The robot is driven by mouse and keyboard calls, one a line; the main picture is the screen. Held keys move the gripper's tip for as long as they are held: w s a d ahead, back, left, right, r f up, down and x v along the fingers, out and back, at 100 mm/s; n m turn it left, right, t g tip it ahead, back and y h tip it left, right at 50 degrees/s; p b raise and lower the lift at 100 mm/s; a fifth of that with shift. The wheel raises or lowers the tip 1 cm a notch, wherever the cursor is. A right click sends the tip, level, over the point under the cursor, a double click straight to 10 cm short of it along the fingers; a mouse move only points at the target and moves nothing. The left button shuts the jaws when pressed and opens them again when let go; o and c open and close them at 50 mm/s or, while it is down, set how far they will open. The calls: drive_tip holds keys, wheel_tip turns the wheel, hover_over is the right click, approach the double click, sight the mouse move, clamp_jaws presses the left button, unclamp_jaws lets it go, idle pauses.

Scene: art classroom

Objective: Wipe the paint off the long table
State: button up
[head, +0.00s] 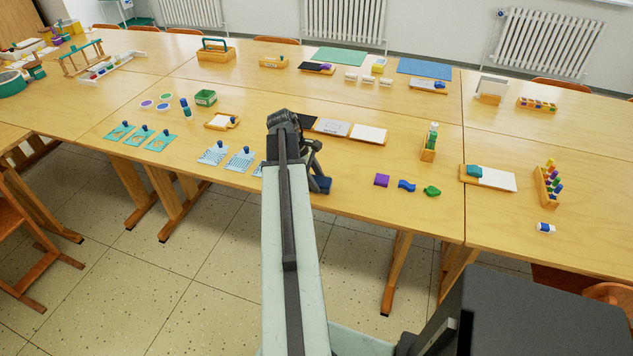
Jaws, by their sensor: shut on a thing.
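The long table (330,205) is pale wood and crosses the whole head view. My gripper (317,172) is over its near edge, left of centre, partly hidden by my own arm. It is shut on a small dark blue block (322,186), which is at or just above the tabletop; I cannot tell if it touches. I cannot tell if these are paint or solid pieces. No other clear paint smear shows.
Blue-and-white patterned sheets (240,160) lie left of my gripper. White pads (369,134) lie behind it.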

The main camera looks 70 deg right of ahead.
drive_tip(key=shift+w+d+f, duration=0.1)
drive_tip(key=shift+w+d, duration=0.05)
drive_tip(key=shift+d, duration=2.6)
drive_tip(key=shift+w+d, duration=0.15)
drive_tip(key=shift+d, duration=2.6)
wheel_tip(320, 180, up, 6)
drive_tip(key=p, duration=0.5)
drive_tip(key=shift+p, duration=0.35)
wheel_tip(320, 180, up, 3)
drive_tip(key=p, duration=0.3)
